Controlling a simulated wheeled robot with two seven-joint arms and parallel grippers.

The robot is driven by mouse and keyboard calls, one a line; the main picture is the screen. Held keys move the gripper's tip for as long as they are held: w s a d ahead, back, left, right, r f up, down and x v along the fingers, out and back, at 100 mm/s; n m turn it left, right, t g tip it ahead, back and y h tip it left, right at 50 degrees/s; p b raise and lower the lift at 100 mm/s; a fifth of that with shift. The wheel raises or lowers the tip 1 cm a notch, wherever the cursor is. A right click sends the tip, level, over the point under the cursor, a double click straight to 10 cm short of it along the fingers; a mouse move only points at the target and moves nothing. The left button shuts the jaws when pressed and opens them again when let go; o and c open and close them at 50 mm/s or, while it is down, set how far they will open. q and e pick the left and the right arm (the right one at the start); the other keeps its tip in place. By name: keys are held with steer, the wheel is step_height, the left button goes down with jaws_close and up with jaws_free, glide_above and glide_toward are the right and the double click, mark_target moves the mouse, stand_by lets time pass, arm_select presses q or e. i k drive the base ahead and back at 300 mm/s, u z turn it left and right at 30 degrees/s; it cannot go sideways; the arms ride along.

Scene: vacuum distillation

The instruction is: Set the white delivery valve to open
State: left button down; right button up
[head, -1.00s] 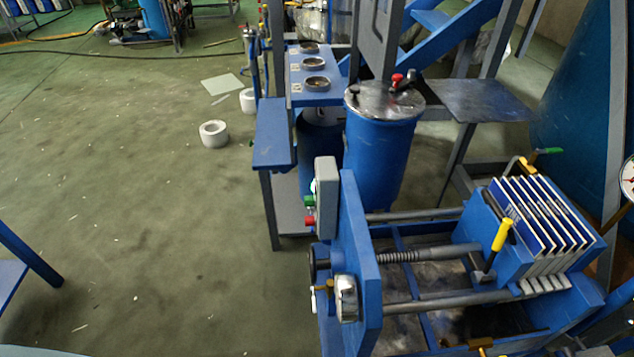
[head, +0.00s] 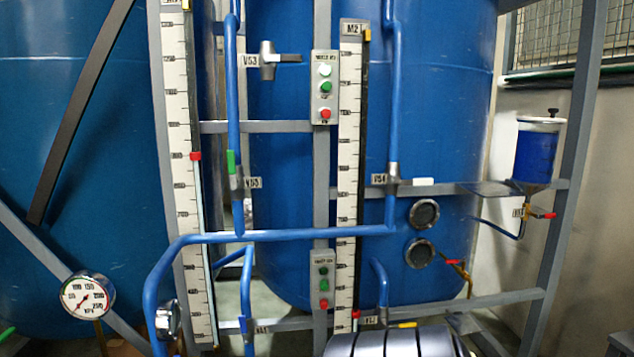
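The white delivery valve handle (head: 423,181) is beside the label V54, on the vertical blue pipe in front of the right-hand blue tank. The handle points horizontally to the right, crosswise to the pipe. The grey valve body (head: 393,178) sits on the pipe at the handle's left end. Neither of my grippers is in view, and nothing touches the handle.
A green handle (head: 231,162) stands upright on the left pipe. A black-handled valve (head: 268,60) is above it. A scale board M2 (head: 349,150) and a button box (head: 325,88) stand between the pipes. A blue cross pipe (head: 300,236) runs below. A pressure gauge (head: 87,296) is lower left.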

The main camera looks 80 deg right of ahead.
mark_target(425, 181)
steer(key=k, duration=0.5)
steer(key=z, duration=2.8)
